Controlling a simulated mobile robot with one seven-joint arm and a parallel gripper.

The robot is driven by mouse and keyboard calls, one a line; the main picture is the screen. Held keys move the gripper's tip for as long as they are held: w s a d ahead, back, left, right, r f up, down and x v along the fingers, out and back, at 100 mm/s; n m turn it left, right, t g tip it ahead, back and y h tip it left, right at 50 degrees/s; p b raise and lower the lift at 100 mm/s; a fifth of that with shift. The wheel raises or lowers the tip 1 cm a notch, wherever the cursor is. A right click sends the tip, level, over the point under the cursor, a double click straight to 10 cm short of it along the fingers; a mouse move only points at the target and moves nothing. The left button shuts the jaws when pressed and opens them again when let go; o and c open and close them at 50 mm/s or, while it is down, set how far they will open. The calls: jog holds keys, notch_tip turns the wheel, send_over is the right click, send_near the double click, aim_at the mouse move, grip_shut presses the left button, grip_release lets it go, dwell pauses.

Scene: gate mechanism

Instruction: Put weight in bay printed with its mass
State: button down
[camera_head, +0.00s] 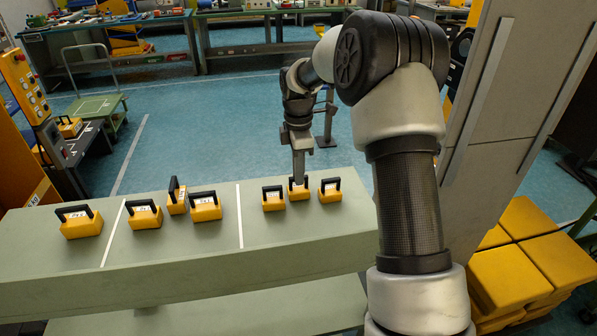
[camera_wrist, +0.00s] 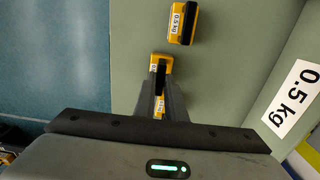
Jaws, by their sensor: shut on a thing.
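My gripper (camera_head: 299,172) is shut on the black handle of a small yellow weight (camera_head: 298,193) in the right bay of the green bench (camera_head: 200,268). The held weight also shows in the wrist view (camera_wrist: 161,62), its label mostly hidden. I cannot tell whether it touches the bench. Two small weights flank it, one on the left (camera_head: 273,202) and one on the right (camera_head: 330,195). In the wrist view a neighbouring weight (camera_wrist: 183,24) reads 0.5 kg. A printed 0.5 kg label (camera_wrist: 294,97) is on the bench's side there.
White lines (camera_head: 240,215) divide the bench into bays. The middle bay holds three weights (camera_head: 206,211); the left bay holds one larger weight (camera_head: 81,226). Yellow blocks (camera_head: 530,265) are stacked at the right. A yellow control cabinet (camera_head: 22,85) stands at the left.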

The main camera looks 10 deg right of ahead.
jog(key=c, duration=1.8)
grip_release()
